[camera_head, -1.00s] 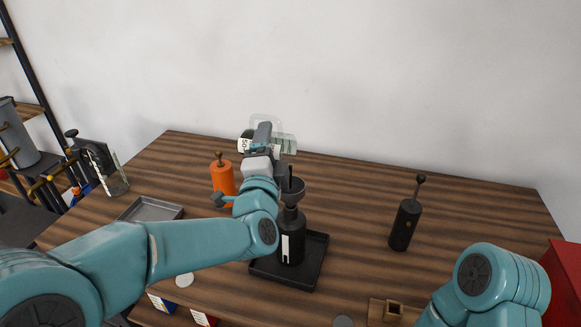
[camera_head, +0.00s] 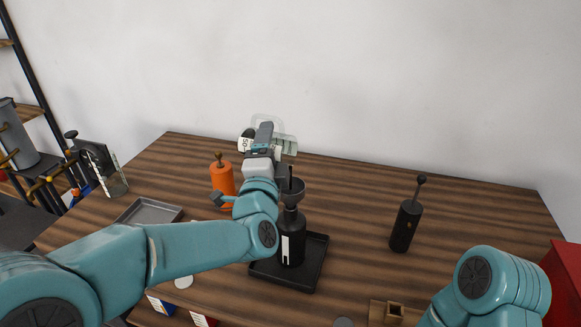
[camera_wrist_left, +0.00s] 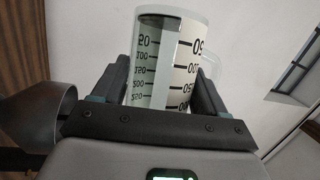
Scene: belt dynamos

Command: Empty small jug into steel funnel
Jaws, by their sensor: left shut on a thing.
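The small jug (camera_head: 287,145) is clear, with dark measuring marks. My left gripper (camera_head: 265,142) is shut on it and holds it in the air, just behind and left of the funnel in the head view. In the left wrist view the jug (camera_wrist_left: 160,62) sits between the two fingers, its handle at the right. Its exact tilt and contents I cannot tell. The steel funnel (camera_head: 292,192) stands in the neck of a black bottle (camera_head: 291,240). It also shows at the left of the wrist view (camera_wrist_left: 42,105), beside the gripper. My right gripper is out of view.
The bottle stands on a black tray (camera_head: 318,262). An orange bottle (camera_head: 222,178) stands left of the funnel, close to my left arm. A black cylinder with a knob (camera_head: 405,226) stands at the right. A grey tray (camera_head: 152,210) lies at the left. The table between bottle and cylinder is clear.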

